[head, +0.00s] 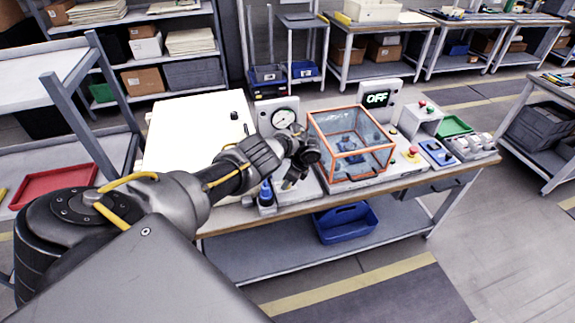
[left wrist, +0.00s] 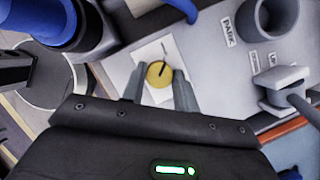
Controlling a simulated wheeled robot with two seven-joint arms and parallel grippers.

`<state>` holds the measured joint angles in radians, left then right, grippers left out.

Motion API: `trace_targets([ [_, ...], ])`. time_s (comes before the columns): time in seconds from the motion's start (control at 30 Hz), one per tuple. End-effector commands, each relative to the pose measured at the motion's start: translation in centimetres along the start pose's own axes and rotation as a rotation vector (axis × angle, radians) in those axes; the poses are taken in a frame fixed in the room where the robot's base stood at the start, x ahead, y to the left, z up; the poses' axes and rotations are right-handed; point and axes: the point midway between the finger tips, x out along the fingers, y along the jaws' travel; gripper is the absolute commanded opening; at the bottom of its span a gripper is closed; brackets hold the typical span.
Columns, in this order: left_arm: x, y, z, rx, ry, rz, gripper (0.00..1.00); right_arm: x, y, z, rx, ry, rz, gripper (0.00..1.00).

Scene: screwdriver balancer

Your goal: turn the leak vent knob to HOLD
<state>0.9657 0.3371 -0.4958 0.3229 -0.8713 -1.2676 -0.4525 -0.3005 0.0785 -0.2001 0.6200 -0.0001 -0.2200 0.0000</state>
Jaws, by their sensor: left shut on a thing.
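The leak vent knob (left wrist: 158,74) is a round brass-yellow disc with a dark pointer line, on a white label plate (left wrist: 145,56). The line points toward the upper right in the left wrist view. I cannot read a HOLD mark on the plate. My left gripper (left wrist: 157,88) is shut on the knob, one grey finger on each side of it. In the head view my left gripper (head: 291,183) is low over the bench, left of the orange-framed clear box, and its wrist hides most of the knob there. My right gripper is not in view.
The clear box (head: 318,125) stands right of my gripper, and a round gauge (head: 284,118) behind it. A display (head: 377,98) reads OFF. A blue-topped tool (head: 266,192) stands close by on the left. A grey holder labelled PARK (left wrist: 229,30) sits beside the knob plate.

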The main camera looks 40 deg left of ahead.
Motion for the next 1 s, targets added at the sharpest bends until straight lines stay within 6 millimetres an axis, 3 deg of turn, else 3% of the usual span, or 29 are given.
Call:
trace_targets([
  [0.7,0.0,-0.06,0.11,-0.07,0.003,0.029,0.07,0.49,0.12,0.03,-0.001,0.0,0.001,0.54],
  [0.73,0.01,-0.06,0.11,-0.07,0.003,0.029,0.31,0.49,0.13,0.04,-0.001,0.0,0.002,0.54],
  [0.9,0.0,-0.07,0.07,-0.069,0.003,0.028,0.52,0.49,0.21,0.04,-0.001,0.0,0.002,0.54],
  [1.0,-0.01,-0.07,0.04,-0.069,0.003,0.028,0.52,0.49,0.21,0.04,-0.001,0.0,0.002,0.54],
])
